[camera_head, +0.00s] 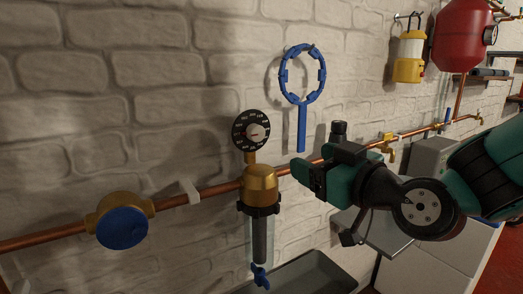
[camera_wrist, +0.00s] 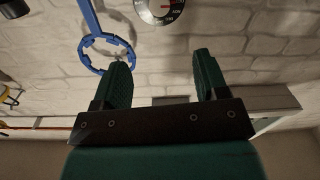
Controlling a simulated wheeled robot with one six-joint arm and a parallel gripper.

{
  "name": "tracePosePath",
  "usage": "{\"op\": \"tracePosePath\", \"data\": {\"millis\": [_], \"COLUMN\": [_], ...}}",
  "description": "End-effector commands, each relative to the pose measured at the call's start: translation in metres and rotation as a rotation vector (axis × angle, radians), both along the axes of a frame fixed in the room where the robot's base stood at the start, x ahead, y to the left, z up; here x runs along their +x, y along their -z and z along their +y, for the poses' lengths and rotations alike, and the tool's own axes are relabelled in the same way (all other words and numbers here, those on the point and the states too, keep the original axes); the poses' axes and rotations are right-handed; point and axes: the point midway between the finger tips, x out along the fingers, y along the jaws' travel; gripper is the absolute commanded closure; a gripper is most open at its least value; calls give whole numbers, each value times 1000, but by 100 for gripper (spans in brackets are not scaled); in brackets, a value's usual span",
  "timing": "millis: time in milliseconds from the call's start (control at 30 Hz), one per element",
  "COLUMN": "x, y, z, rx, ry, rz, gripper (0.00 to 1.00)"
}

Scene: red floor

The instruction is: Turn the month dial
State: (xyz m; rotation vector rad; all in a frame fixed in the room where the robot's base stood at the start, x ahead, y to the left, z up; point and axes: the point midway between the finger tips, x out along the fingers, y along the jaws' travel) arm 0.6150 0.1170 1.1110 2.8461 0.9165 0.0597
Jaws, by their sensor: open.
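The dial (camera_head: 251,130) is a round black disc with pale markings and a lighter centre. It stands on a brass fitting above the brass filter head (camera_head: 261,185). In the wrist view the dial (camera_wrist: 160,9) is at the top edge, partly cut off, with a red mark on its face. My gripper (camera_head: 308,176) is to the right of the dial and lower in the head view, apart from it. In the wrist view my gripper (camera_wrist: 162,78) has its two fingers spread with nothing between them.
A blue ring wrench (camera_head: 302,80) hangs on the brick wall above right of the dial; its ring also shows in the wrist view (camera_wrist: 105,42). A copper pipe (camera_head: 215,191) runs along the wall, with a blue-capped brass valve (camera_head: 122,227) at left. A grey basin (camera_head: 310,272) is below.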

Motion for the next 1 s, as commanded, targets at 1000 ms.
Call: {"op": "tracePosePath", "data": {"millis": [1000], "x": [140], "y": [-2], "z": [97], "rx": [4], "ry": [6], "rz": [-7], "gripper": [33]}}
